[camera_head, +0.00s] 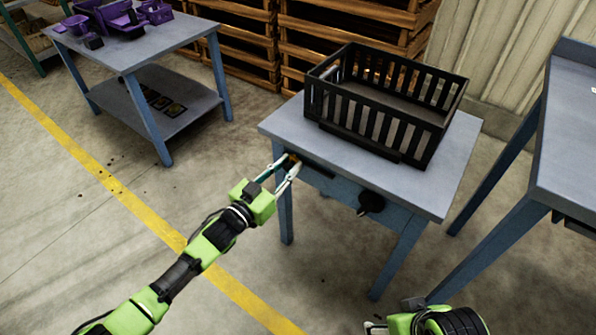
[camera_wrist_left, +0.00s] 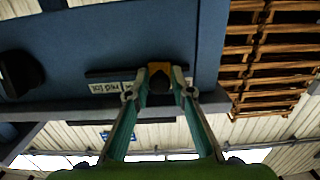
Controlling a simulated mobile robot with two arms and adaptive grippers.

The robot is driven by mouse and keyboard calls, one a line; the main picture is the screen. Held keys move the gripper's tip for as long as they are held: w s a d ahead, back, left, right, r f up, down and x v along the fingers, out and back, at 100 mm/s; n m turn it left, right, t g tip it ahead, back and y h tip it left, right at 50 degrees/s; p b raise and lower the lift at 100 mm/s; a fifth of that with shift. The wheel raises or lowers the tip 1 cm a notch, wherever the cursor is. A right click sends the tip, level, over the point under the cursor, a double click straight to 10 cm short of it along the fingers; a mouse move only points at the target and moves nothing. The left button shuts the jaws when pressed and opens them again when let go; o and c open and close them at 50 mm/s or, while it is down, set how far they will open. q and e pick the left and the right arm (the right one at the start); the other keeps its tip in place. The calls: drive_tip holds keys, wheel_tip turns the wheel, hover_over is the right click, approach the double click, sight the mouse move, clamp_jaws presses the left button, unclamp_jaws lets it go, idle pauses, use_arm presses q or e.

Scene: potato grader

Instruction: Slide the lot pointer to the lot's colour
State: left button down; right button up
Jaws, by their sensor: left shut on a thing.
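The lot pointer is a small orange piece with a dark knob; it shows in the head view (camera_head: 294,159) and the left wrist view (camera_wrist_left: 159,68). It sits at one end of a dark rail (camera_head: 320,170) on the front of the blue-grey table (camera_head: 440,196), the left end in the head view. My left gripper (camera_head: 288,169) is shut on the pointer, one finger on each side. Small pale labels (camera_wrist_left: 112,87) show beside the rail in the wrist view, hard to read. My right gripper (camera_head: 375,326) is at the bottom edge, its fingers mostly hidden.
A black slatted crate (camera_head: 390,140), which looks empty, stands on the table. A round black knob (camera_head: 371,202) sticks out of the table front, right of the rail. Another table (camera_head: 570,150) stands at right; a table with purple bins (camera_head: 122,20) is at back left.

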use_arm(q)
drive_tip(key=shift+w+a, duration=0.8)
drive_tip(key=shift+a, duration=0.35)
drive_tip(key=c, duration=1.9)
unclamp_jaws()
drive_tip(key=shift+a, duration=0.1)
drive_tip(key=v, duration=1.2)
